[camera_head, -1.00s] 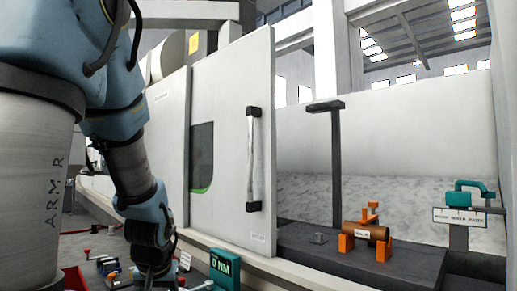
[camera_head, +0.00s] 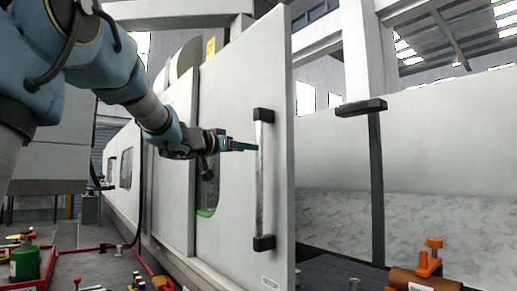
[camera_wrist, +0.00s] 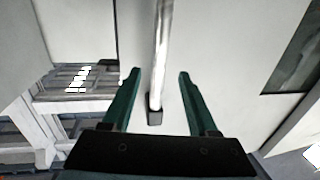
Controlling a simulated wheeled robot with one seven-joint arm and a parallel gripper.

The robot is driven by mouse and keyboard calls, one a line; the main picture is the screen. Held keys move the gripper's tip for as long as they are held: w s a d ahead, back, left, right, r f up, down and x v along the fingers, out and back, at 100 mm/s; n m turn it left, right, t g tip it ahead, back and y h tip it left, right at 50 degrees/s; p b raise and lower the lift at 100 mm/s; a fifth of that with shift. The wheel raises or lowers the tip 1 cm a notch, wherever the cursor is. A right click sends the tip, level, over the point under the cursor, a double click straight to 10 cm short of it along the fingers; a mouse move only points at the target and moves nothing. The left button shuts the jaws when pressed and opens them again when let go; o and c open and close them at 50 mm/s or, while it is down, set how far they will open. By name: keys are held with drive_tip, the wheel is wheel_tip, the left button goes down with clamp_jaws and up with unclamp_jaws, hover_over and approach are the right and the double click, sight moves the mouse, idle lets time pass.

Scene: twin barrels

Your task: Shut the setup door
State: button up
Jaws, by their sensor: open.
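The setup door (camera_head: 240,140) is a tall light-grey panel standing part way across the machine front, with an opening to its right. Its upright handle (camera_head: 264,180) is a pale bar with black end mounts near the door's right edge. My gripper (camera_head: 254,147) reaches in from the left at the upper part of the handle. In the wrist view my gripper (camera_wrist: 158,75) has its green fingers spread, with the handle bar (camera_wrist: 160,50) running between them. A gap shows on both sides of the bar. I cannot tell how deep the bar sits between the fingers.
An orange fixture with a brown cylinder (camera_head: 410,280) stands inside the opening at the lower right. A dark post (camera_head: 376,180) rises behind it. Red trays with small parts (camera_head: 75,262) lie at the lower left.

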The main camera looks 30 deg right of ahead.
drive_tip(key=p+x, duration=0.1)
drive_tip(key=x, duration=0.5)
drive_tip(key=shift+d, duration=0.4)
clamp_jaws()
idle(1.0)
